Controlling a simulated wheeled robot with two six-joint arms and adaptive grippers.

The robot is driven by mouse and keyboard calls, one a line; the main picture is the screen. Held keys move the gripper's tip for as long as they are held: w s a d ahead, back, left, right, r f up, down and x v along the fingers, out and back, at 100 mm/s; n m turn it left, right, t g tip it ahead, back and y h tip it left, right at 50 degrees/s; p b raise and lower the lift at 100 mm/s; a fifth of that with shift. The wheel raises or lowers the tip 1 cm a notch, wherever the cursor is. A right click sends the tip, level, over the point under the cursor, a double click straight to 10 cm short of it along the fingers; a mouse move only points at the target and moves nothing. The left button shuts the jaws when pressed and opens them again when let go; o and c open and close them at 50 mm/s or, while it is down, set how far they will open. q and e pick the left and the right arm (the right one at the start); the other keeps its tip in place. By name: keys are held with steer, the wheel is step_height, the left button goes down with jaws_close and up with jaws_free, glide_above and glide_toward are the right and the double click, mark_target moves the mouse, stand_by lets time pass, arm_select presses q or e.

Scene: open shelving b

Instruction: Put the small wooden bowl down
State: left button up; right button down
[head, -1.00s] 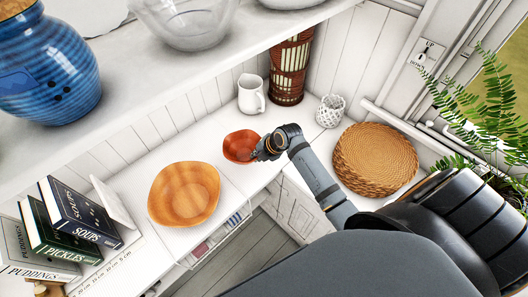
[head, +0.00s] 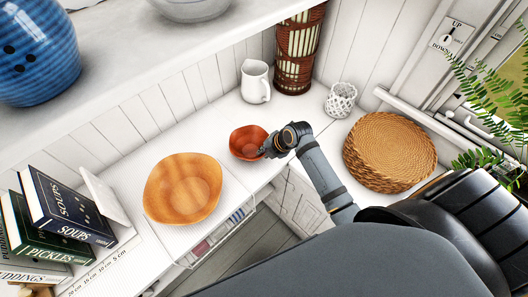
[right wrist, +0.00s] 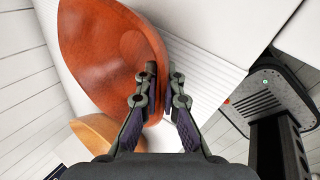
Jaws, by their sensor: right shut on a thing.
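The small wooden bowl (head: 248,142) is reddish brown and sits at or just above the white counter, right of the larger bowl; I cannot tell whether it touches. My right gripper (head: 268,150) is shut on its near right rim. In the right wrist view the small bowl (right wrist: 110,50) fills the upper left, with its rim between the fingertips of the gripper (right wrist: 160,85). My left gripper is not in view.
A larger light wooden bowl (head: 183,188) stands left of the small one. Behind are a white jug (head: 256,82) and a red-brown lantern (head: 298,50).

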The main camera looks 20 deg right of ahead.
steer(key=c, duration=1.8)
jaws_free()
steer(key=shift+d+f, duration=0.1)
steer(key=shift+f, duration=0.05)
steer(key=shift+o, duration=1.3)
steer(key=shift+r, duration=0.45)
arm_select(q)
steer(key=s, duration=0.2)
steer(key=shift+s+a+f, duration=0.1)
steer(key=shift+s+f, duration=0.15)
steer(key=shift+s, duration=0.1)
arm_select(e)
steer(key=v, duration=1.1)
steer(key=shift+r, duration=0.2)
steer(key=shift+s, duration=0.1)
